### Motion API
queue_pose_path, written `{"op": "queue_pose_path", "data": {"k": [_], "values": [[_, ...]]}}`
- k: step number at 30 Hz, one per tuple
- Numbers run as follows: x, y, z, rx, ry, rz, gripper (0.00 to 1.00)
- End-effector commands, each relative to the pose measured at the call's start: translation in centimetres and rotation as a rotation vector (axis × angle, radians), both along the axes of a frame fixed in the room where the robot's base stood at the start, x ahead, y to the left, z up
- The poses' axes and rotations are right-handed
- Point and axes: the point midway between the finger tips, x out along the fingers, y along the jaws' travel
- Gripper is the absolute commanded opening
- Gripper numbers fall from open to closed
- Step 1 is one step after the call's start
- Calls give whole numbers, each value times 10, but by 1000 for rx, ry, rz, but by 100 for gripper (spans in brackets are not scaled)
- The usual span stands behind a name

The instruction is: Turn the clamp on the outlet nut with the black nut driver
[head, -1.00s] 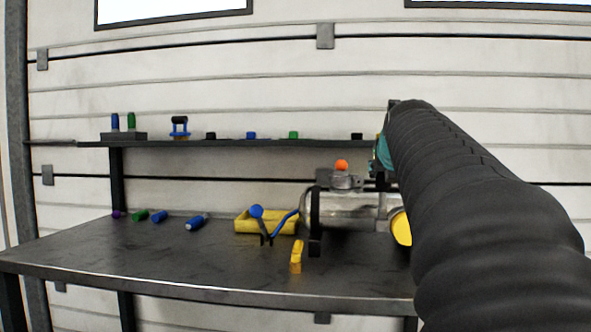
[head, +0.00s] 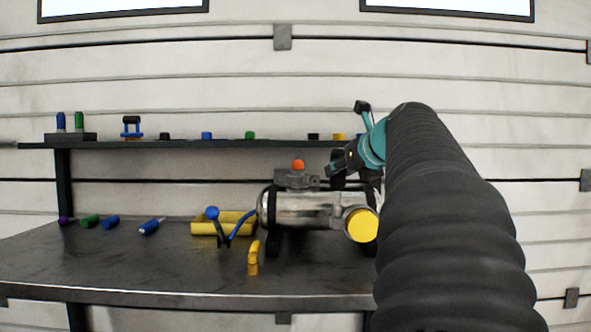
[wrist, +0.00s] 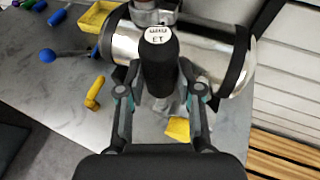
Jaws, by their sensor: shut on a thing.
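My gripper (wrist: 160,92) is shut on the black nut driver (wrist: 161,68), whose white end label reads 13 mm. In the head view my gripper (head: 350,157) is beside the right end of the silver exhaust canister (head: 310,211), above the yellow round end (head: 361,225). The canister also shows behind the driver in the wrist view (wrist: 208,62). Grey metal parts (wrist: 172,105) show just below the driver, perhaps the outlet clamp. The driver's working tip is hidden, so I cannot tell whether it touches the nut.
A grey clamp (head: 297,180) with an orange knob (head: 298,165) sits on top of the canister. A yellow tray (head: 205,228), a blue-handled tool (head: 212,213) and a yellow piece (head: 254,256) lie to the left. The shelf (head: 230,144) runs behind. The bench front (head: 180,268) is clear.

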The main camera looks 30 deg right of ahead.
Motion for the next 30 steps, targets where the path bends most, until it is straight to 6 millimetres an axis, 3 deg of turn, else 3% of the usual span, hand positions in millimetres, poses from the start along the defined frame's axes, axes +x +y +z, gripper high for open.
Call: {"op": "queue_pose_path", "data": {"k": [8, 21, 30], "values": [[0, -2, 1, 0, 2, 25, 0], [0, -7, 0, -1, 0, 351, 0], [0, -6, 0, -3, 0, 368, 0]]}}
